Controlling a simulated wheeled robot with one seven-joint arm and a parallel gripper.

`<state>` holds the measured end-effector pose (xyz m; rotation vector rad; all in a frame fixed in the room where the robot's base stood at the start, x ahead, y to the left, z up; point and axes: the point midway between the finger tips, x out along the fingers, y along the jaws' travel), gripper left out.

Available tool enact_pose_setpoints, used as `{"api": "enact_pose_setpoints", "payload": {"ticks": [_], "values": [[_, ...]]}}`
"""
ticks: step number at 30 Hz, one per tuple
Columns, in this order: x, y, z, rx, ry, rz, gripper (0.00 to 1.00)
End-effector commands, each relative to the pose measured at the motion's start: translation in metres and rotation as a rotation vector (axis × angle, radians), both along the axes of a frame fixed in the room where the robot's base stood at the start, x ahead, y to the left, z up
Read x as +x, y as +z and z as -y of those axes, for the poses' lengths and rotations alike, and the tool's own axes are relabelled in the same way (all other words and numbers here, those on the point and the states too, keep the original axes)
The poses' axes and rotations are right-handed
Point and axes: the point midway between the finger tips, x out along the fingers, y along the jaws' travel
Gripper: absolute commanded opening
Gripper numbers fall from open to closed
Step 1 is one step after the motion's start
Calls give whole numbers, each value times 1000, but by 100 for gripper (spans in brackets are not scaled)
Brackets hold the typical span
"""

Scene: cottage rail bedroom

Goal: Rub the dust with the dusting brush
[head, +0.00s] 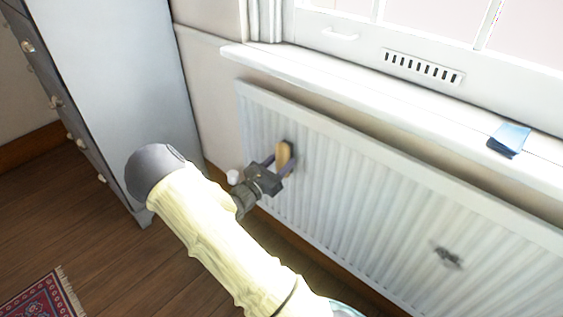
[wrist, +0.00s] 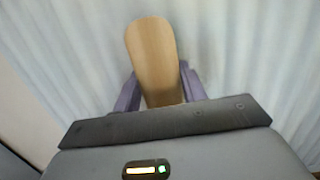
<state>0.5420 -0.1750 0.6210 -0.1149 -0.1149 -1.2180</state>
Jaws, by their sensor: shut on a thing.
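My gripper (head: 273,168) is shut on a light wooden piece, which I take to be the handle of the dusting brush (head: 284,155), in front of the left part of the white radiator (head: 335,175). In the wrist view the wooden handle (wrist: 153,55) stands up between the purple-grey fingers of my gripper (wrist: 160,90). The bristles do not show in either view. A dark grey smudge of dust (head: 447,257) is on the radiator's front at the lower right, well to the right of my gripper.
A white window sill (head: 400,118) runs above the radiator, with a blue folded item (head: 509,139) on it. A grey chest of drawers (head: 105,80) stands at the left. A red rug (head: 42,300) lies on the wooden floor. The radiator front between brush and dust is clear.

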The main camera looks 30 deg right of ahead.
Motion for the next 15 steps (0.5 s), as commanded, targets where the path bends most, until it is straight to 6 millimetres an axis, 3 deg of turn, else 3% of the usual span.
{"api": "enact_pose_setpoints", "payload": {"ticks": [6, 15], "values": [[1, 16, 2, -1, -1, 0, 20], [1, 17, 4, -3, -3, 3, 20]]}}
